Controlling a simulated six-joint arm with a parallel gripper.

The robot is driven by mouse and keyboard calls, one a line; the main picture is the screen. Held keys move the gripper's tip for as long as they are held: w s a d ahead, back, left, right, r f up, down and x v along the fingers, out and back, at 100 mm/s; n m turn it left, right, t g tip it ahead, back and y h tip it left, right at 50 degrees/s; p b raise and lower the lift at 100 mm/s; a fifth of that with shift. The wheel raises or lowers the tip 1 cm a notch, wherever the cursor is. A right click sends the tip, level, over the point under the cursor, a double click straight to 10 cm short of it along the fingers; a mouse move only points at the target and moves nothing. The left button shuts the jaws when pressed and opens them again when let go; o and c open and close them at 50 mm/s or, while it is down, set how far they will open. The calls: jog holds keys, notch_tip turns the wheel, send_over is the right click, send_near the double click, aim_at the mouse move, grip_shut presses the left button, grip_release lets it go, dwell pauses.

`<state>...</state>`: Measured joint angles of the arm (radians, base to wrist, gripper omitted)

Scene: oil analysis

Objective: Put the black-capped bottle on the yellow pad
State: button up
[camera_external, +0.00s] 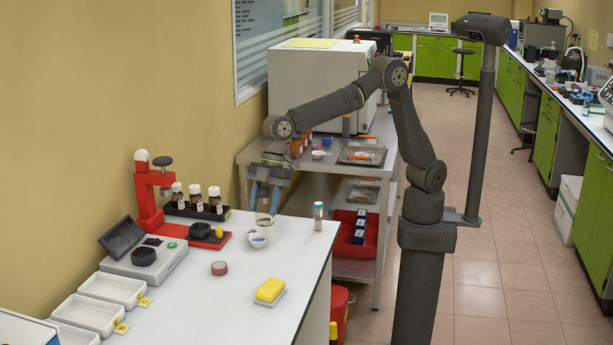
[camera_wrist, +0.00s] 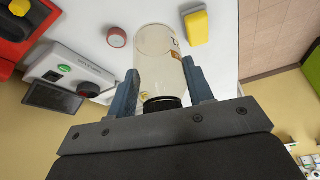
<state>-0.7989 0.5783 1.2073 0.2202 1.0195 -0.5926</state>
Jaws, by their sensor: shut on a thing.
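My gripper (camera_external: 264,204) points down above the back of the white bench. In the wrist view its two blue-grey fingers (camera_wrist: 161,72) are shut around a clear bottle (camera_wrist: 157,48). The bottle's black cap (camera_wrist: 162,104) is between the fingers, near my palm, and its clear body extends away from me. A yellow pad-like block (camera_external: 270,290) on a pale base lies near the bench's front right edge, apart from the bottle. It also shows in the wrist view (camera_wrist: 197,28).
Another flat yellow sheet (camera_external: 309,43) lies on the white cabinet. Bench around the block is clear.

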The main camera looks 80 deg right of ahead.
jog(key=shift+s+a+f, duration=0.15)
jog(key=shift+s+f, duration=0.05)
jog(key=shift+s, duration=0.05)
jog(key=shift+s+a+f, duration=0.75)
jog(key=shift+a+f, duration=0.9)
jog(key=shift+f, duration=0.1)
jog(key=shift+s+a+f, duration=0.8)
jog(key=shift+a+f, duration=0.85)
jog(key=shift+f, duration=0.15)
jog(key=shift+s+a+f, duration=0.75)
jog(key=shift+a+f, duration=0.9)
jog(key=shift+f, duration=0.1)
jog(key=shift+f, duration=0.1)
jog(key=o, duration=1.1)
jog(key=shift+c, duration=0.2)
jog(key=v, duration=1.2)
